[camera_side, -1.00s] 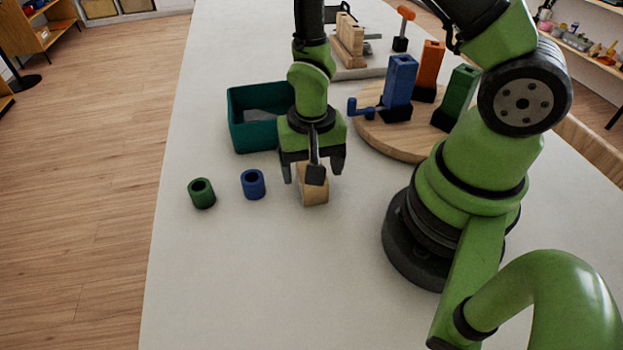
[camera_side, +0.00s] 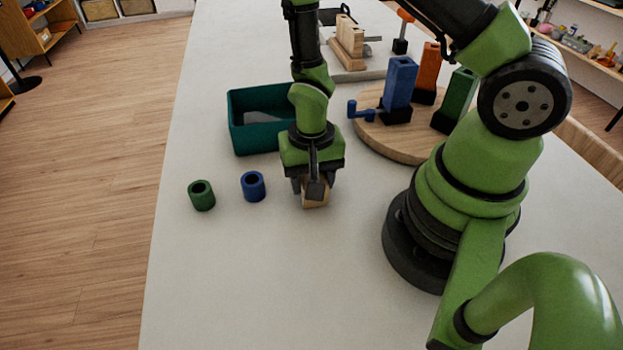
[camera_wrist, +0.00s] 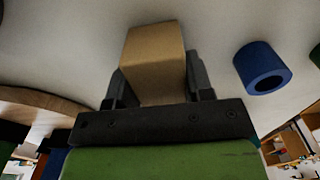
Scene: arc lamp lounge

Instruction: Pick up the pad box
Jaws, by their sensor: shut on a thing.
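The pad box is a small tan cardboard-coloured box (camera_side: 316,199) on the white table, largely covered by my gripper in the side view. My gripper (camera_side: 315,190) points down over it and is shut on it. In the wrist view the tan box (camera_wrist: 153,60) sits between the two dark fingers of my gripper (camera_wrist: 155,85), one on each side. The box appears to be at table level; I cannot tell whether it touches the table.
A blue ring (camera_side: 253,186) and a green ring (camera_side: 201,195) stand left of the box. A teal open bin (camera_side: 240,139) is behind. A round wooden board (camera_side: 400,147) with blue, orange and green blocks is back right. The front table is clear.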

